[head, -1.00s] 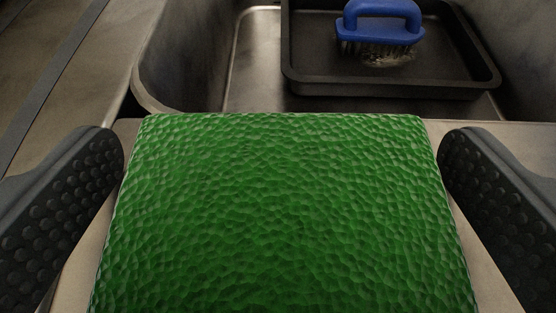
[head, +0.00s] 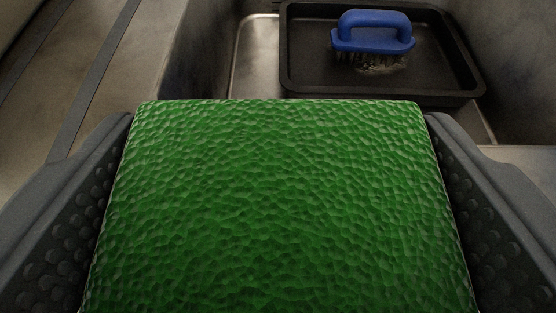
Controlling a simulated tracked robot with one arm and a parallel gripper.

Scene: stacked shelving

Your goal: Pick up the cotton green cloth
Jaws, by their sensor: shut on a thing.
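The green cloth (head: 275,200) is a thick block with a dimpled surface. It fills the lower middle of the head view. My gripper (head: 278,150) has one dark, studded finger against the cloth's left side and the other against its right side. It is shut on the cloth. The cloth's near end runs out of the bottom of the view, and its underside is hidden.
Beyond the cloth is a metal sink basin (head: 250,65). A dark tray (head: 305,85) lies in it, holding a blue-handled brush (head: 372,35) with bristles down. A worn, dark-striped surface (head: 60,70) lies at left.

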